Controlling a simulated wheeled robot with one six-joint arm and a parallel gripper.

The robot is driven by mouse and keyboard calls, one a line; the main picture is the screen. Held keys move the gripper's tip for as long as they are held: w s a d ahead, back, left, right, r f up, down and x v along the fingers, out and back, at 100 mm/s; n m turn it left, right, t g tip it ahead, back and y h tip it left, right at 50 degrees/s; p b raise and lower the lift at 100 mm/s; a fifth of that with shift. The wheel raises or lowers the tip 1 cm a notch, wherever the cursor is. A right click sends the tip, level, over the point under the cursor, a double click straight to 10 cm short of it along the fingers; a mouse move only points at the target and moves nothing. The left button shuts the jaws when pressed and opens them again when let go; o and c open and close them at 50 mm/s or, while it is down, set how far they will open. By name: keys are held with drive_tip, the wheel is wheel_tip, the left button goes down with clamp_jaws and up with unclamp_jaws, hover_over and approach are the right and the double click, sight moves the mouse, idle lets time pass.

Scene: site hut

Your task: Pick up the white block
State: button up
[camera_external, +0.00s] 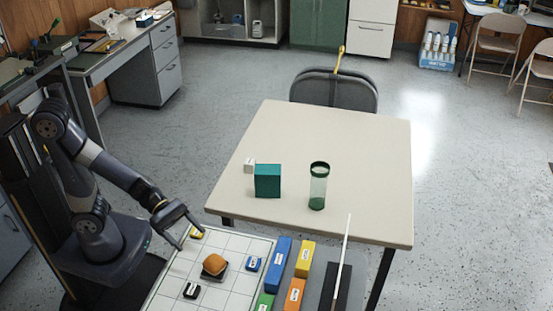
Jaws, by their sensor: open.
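A small white block (249,165) sits on the cream table (340,129) near its left edge. It is just behind and left of a larger teal block (267,181), which may hide a little of it. My gripper (191,238) is at the lower left, low over the gridded board beside the table. Its fingers point down and to the right, open with nothing seen between them. It is well apart from the white block, nearer to the camera and to the left.
A clear green-rimmed cylinder (318,187) stands on the table right of the teal block. The gridded board (232,242) holds several small blocks and an orange-brown bun-like thing (214,264). Long coloured blocks (275,262) and a thin upright rod (342,255) stand right of it. The table's far half is clear.

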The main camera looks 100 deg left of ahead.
sight(246, 161)
drive_tip(key=shift+c, duration=0.2)
drive_tip(key=shift+c, duration=0.9)
drive_tip(key=shift+a, duration=0.1)
